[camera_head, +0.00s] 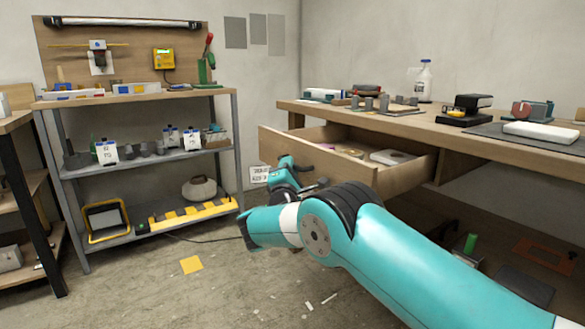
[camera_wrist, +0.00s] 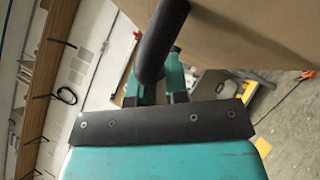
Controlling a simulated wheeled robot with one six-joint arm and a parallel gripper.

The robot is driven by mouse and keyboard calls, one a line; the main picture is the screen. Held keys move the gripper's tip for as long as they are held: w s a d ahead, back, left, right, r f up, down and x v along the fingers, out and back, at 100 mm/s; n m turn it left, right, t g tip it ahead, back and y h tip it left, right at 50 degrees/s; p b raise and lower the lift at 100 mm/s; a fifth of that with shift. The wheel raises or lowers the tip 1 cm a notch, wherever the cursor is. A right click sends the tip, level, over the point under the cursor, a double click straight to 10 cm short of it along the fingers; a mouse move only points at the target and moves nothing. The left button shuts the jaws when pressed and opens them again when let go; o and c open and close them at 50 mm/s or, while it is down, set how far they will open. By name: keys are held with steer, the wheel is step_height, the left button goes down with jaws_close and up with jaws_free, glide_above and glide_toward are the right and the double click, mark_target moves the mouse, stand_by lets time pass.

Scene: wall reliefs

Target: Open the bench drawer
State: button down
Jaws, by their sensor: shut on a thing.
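The bench drawer (camera_head: 292,156) stands pulled out from under the wooden bench top (camera_head: 455,130). Its inside shows in the head view, with a few flat items lying in it. Its wooden front (camera_wrist: 235,30) also fills the upper right of the wrist view. A dark bar handle (camera_wrist: 162,38) runs between my fingers there. My gripper (camera_head: 288,168) is at the drawer front in the head view, shut on the handle. In the wrist view my gripper (camera_wrist: 157,82) partly hides behind the handle.
A grey metal shelf (camera_head: 150,158) with boxes and tools stands at the left. A yellow square (camera_head: 191,264) and small scraps lie on the floor. Several tools and a white bottle (camera_head: 424,82) stand on the bench. The floor between shelf and bench is mostly clear.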

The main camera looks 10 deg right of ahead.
steer(key=c, duration=1.4)
jaws_free()
steer(key=b+v, duration=1.7)
steer(key=b, duration=0.7)
steer(key=shift+f, duration=0.2)
steer(key=shift+s, duration=0.15)
